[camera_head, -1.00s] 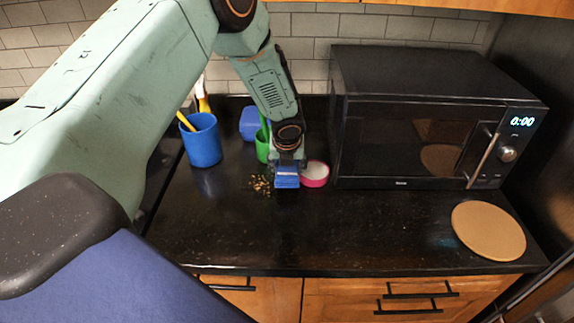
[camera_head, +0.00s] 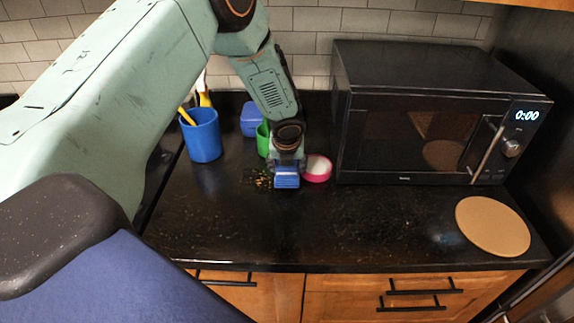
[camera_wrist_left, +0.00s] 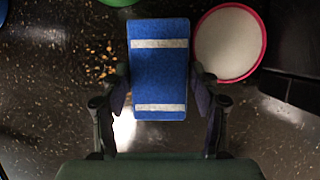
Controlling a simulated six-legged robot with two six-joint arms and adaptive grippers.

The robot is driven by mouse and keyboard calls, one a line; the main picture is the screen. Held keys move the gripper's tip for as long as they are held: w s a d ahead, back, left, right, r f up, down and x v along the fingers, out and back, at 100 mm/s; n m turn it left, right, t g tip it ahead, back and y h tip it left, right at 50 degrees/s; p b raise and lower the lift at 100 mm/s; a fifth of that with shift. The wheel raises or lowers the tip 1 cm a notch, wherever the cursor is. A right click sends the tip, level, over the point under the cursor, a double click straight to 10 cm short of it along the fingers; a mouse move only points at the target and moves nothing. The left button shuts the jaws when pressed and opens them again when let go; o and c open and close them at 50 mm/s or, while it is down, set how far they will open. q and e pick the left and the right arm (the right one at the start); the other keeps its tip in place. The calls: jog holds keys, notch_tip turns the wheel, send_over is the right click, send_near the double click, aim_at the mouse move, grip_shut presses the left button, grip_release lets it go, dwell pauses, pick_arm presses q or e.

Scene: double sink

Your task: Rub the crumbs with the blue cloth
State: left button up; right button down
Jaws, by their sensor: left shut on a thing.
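The blue cloth (camera_head: 287,181), folded into a block with pale stripes, is held in my left gripper (camera_head: 287,168), low at the black counter. In the left wrist view the cloth (camera_wrist_left: 159,75) sits between the two fingers of the gripper (camera_wrist_left: 160,95), which are shut on its sides. The crumbs (camera_head: 262,180) are small yellow-brown bits on the counter just left of the cloth. They also show left of it in the left wrist view (camera_wrist_left: 98,72). Whether crumbs lie under the cloth is hidden. My right gripper is not in view.
A pink-rimmed round container (camera_head: 317,169) stands close right of the cloth. A green cup (camera_head: 263,140), a blue cup with utensils (camera_head: 202,136) and a blue box (camera_head: 251,119) are behind and left. A black microwave (camera_head: 430,115) and a round tan board (camera_head: 492,226) are right. The front counter is clear.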

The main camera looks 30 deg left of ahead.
pick_arm(q)
jog(key=shift+w+f, duration=0.1)
jog(key=shift+f, duration=0.05)
jog(key=shift+w+f, duration=0.15)
jog(key=shift+f, duration=0.1)
jog(key=shift+s+a+r+b, duration=0.15)
jog(key=shift+s+a+b, duration=0.45)
jog(key=shift+a, duration=0.25)
jog(key=shift+s+a, duration=0.45)
jog(key=shift+a, duration=0.35)
jog(key=shift+s+a+b, duration=0.4)
jog(key=shift+s+a, duration=0.2)
jog(key=shift+a, duration=0.25)
jog(key=shift+s+a, duration=0.25)
jog(key=shift+a, duration=0.2)
jog(key=shift+s+a, duration=0.2)
jog(key=shift+a, duration=0.25)
jog(key=shift+s+a, duration=0.55)
jog(key=shift+a, duration=0.1)
jog(key=shift+s+a+f+p, duration=0.15)
jog(key=shift+s+a, duration=0.15)
jog(key=shift+a, duration=0.25)
jog(key=shift+s+a+f+p, duration=0.15)
jog(key=shift+s+a, duration=0.1)
jog(key=shift+a, duration=0.3)
